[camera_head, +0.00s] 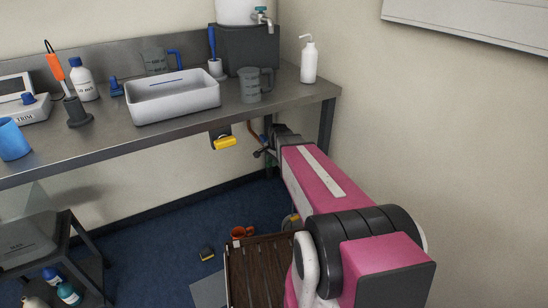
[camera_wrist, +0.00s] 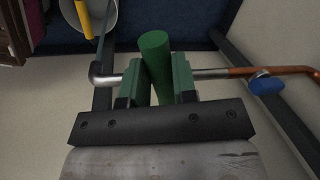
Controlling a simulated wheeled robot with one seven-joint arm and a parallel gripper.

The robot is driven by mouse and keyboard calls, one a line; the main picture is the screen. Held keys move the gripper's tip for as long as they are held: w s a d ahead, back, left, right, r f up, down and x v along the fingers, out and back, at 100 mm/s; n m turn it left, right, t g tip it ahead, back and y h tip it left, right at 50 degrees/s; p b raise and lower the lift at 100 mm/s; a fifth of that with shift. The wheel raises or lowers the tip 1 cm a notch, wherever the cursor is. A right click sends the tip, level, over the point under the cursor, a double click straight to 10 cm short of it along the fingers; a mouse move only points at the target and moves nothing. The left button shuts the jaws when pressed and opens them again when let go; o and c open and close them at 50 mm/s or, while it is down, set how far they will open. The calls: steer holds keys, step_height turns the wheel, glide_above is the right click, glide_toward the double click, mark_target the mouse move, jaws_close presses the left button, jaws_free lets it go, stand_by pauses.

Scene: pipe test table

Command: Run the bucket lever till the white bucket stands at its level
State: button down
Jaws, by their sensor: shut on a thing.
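In the wrist view my gripper (camera_wrist: 156,82) is shut on a green cylindrical handle (camera_wrist: 153,48), which stands tilted between its two green fingers. A grey metal pipe (camera_wrist: 208,73) runs across behind the fingers. A round pale vessel (camera_wrist: 104,17) at the top left, cut by the frame edge, may be the white bucket. Its inside and any level mark cannot be made out.
A yellow handle (camera_head: 224,141) hangs under the bench edge. In the wrist view, a blue handle (camera_wrist: 266,84) sits on a copper pipe (camera_wrist: 300,71) at right. The bench (camera_head: 110,145) carries a white basin (camera_head: 175,107) and a jug (camera_head: 250,86). A brown slatted thing (camera_head: 262,270) stands below.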

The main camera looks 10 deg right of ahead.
steer(key=shift+s+d+n+y, duration=0.15)
steer(key=shift+s+d+n, duration=0.3)
steer(key=shift+n, duration=0.45)
steer(key=shift+s+d+n+y, duration=0.15)
steer(key=shift+s+d+n, duration=0.25)
steer(key=shift+n, duration=0.5)
steer(key=c, duration=0.8)
jaws_free()
steer(key=shift+r, duration=0.1)
